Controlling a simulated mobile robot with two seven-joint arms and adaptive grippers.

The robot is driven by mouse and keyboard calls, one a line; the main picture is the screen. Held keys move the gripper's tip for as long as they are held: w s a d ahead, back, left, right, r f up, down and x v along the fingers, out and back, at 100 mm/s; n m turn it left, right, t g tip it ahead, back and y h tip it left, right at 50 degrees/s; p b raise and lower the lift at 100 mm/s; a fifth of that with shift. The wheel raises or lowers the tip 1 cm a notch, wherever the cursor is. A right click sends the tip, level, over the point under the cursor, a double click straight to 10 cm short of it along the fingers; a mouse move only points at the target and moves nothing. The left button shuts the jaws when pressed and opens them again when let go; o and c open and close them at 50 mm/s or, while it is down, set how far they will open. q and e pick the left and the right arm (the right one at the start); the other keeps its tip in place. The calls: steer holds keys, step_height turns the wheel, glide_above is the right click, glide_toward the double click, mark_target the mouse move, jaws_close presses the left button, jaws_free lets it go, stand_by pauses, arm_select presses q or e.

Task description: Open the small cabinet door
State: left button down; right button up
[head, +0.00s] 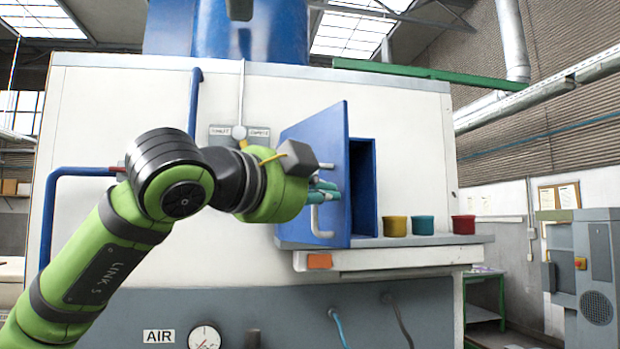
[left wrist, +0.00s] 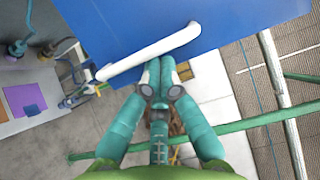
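The small blue cabinet (head: 362,190) stands on a ledge of the white machine. Its blue door (head: 306,135) is hinged out and stands partly open, with a dark gap to its right. A white bar handle (head: 322,229) is on the door's outer face; it also shows in the left wrist view (left wrist: 150,53). My left gripper (head: 332,191) is at the handle, in front of the door. In the left wrist view its teal fingers (left wrist: 162,66) are together, tips just by the handle bar. I cannot tell whether they touch it. My right gripper is not in view.
A blue pipe (head: 75,172) runs at the left. A grey unit (head: 590,265) stands at the far right.

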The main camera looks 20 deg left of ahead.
arm_select(q)
steer(key=shift+a, duration=0.1)
stand_by(0.3)
steer(key=s+a+m+g+h, duration=0.3)
steer(key=s+a+m+h, duration=0.1)
steer(key=a, duration=0.5)
steer(key=shift+s+h+b, duration=0.35)
steer(key=shift+s+h, duration=0.3)
steer(key=shift+h, duration=0.45)
steer(key=shift+a, duration=0.1)
